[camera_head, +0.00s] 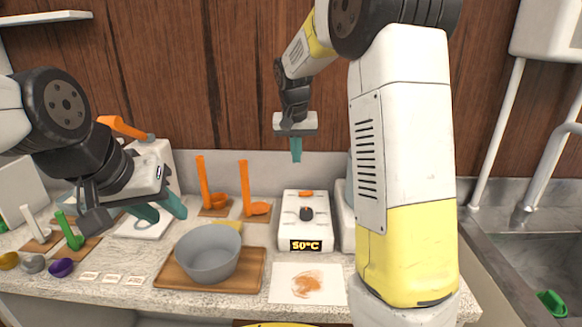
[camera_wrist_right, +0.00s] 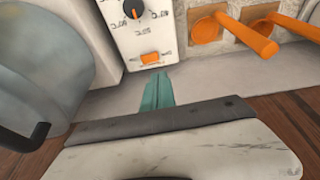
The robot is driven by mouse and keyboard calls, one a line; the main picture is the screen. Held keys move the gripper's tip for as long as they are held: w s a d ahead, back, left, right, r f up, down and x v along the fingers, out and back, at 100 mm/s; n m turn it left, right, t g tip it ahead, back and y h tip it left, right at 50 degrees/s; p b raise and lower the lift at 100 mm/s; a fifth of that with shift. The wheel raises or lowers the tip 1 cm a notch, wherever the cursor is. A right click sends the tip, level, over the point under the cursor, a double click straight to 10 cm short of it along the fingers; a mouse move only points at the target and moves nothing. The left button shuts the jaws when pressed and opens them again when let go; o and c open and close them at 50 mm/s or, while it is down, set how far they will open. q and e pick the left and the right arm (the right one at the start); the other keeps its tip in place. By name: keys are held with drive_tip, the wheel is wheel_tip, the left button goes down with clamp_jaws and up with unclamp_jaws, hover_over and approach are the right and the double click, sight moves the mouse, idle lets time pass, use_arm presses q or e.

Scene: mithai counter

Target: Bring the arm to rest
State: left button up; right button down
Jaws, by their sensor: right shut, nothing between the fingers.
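My right arm (camera_head: 405,150) rises at the right of the head view and bends over to the left. My right gripper (camera_head: 296,150) hangs above the back of the counter, over the white heater box with the 50°C display (camera_head: 306,232). Its teal fingers are together and empty; they also show in the right wrist view (camera_wrist_right: 157,92). My left gripper (camera_head: 160,209) is at the left of the head view, over the counter, with its teal fingers apart and nothing seen between them.
A grey bowl (camera_head: 208,256) stands on a wooden board (camera_head: 255,268). Orange ladles (camera_head: 245,190) stand behind it. A stained white sheet (camera_head: 278,289) lies in front of the heater. Green and white spoons are at left. A sink (camera_head: 530,255) is at right.

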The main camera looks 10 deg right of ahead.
drive_tip(key=shift+s+a+r, duration=0.15)
drive_tip(key=shift+a+r, duration=0.05)
drive_tip(key=shift+r, duration=0.4)
drive_tip(key=s+r+n+t+y, duration=0.1)
drive_tip(key=s, duration=1.4)
drive_tip(key=s+d+r+n+t+y, duration=0.1)
drive_tip(key=s+r+t+y, duration=0.1)
drive_tip(key=s, duration=1.2)
drive_tip(key=shift+s+r+n, duration=0.3)
drive_tip(key=shift+s, duration=0.05)
drive_tip(key=c, duration=2.1)
unclamp_jaws()
